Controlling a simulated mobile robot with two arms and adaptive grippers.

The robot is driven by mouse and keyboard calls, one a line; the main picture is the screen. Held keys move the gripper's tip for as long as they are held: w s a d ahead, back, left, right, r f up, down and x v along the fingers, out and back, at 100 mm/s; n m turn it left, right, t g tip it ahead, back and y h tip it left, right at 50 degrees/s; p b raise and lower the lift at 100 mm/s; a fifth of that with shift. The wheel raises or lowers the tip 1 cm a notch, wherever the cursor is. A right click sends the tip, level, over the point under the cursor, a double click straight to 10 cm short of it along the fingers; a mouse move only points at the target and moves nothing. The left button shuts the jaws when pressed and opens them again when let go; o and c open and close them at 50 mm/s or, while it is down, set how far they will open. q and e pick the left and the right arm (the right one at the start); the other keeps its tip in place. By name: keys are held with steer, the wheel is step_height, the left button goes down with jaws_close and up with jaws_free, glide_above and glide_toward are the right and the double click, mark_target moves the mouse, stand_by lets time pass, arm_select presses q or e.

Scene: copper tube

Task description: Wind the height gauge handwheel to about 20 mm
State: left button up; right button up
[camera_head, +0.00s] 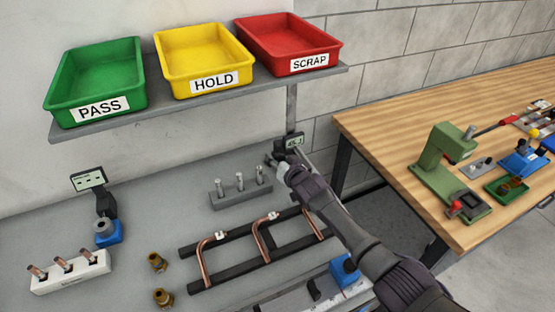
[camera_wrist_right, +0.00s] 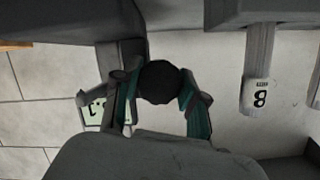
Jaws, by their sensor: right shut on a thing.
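The height gauge shows by its small display (camera_head: 292,142) beside the shelf post in the head view; its digits are too small to read surely. My right gripper (camera_head: 279,164) is at the gauge, and its arm hides most of the gauge body. In the right wrist view the dark round handwheel (camera_wrist_right: 158,82) sits between the two fingers of my right gripper (camera_wrist_right: 160,99), which are shut on it. The display (camera_wrist_right: 95,112) is partly hidden behind a finger there. My left gripper is not in view.
A shelf above holds the green PASS bin (camera_head: 98,80), yellow HOLD bin (camera_head: 205,60) and red SCRAP bin (camera_head: 288,42). A pin block (camera_head: 240,192) and a rack of bent copper tubes (camera_head: 262,245) lie nearby. A wooden bench (camera_head: 395,115) stands at right.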

steer(key=shift+n+t+h+b, duration=0.3)
steer(key=shift+n+h+b, duration=0.3)
steer(key=shift+n, duration=0.5)
steer(key=o, duration=1.2)
steer(key=shift+c, duration=0.2)
steer(key=v, duration=1.2)
